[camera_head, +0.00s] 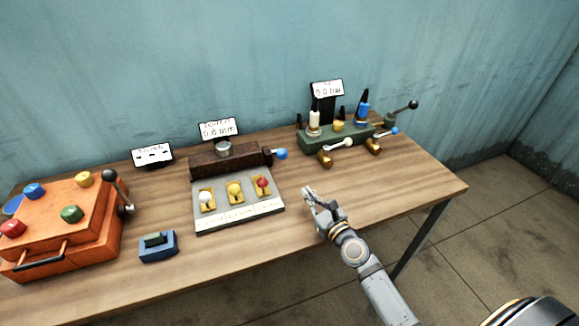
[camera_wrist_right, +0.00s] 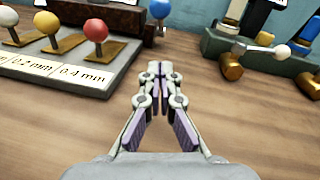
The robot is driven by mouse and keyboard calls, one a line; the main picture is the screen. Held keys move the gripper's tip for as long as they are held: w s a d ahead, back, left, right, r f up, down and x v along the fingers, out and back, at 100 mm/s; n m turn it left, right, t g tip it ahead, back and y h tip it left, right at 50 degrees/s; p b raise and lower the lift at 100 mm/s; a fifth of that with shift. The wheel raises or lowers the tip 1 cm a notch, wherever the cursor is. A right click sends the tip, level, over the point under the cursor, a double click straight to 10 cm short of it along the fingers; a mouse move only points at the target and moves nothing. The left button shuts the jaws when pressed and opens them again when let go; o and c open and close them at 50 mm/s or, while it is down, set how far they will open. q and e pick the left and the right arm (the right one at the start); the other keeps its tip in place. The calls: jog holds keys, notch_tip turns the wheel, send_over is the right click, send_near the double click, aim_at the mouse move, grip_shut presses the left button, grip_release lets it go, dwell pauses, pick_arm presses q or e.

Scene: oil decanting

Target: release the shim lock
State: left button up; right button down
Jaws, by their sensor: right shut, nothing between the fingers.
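The grey shim panel (camera_head: 240,212) lies mid-table, with white, yellow and red ball knobs in brass slots. The right wrist view shows the labels "0.2 mm" and "0.4 mm" by the yellow and red knobs (camera_wrist_right: 96,32). Behind the panel is a dark brown block (camera_head: 225,161) with a blue-balled lever (camera_head: 281,154) at its right end; which part is the shim lock is not marked. My right gripper (camera_head: 310,193) is shut and empty above the table, right of the panel and apart from it. My left gripper is out of view.
A green valve block (camera_head: 335,137) with several handles and bottle-like parts stands at the back right. An orange box (camera_head: 63,228) with coloured knobs is at the left. A small blue block (camera_head: 158,246) lies near the front edge. The table's right front is clear.

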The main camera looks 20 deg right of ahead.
aim_at(279, 153)
jog(key=w, duration=0.2)
jog(key=w+a, duration=0.1)
jog(key=w, duration=0.4)
jog(key=shift+w+a+f, duration=0.15)
jog(key=shift+w, duration=0.05)
jog(key=w+r, duration=0.1)
jog(key=w+r+p, duration=0.1)
jog(key=w, duration=0.1)
jog(key=shift+w+a+r, duration=0.15)
jog(key=shift+a, duration=0.25)
jog(key=shift+w+a+r+p, duration=0.15)
jog(key=shift+w+r+p, duration=0.05)
jog(key=shift+r+p, duration=0.1)
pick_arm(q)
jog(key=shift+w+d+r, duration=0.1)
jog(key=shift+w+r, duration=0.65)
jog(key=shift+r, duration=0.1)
pick_arm(e)
jog(key=shift+w+f, duration=0.1)
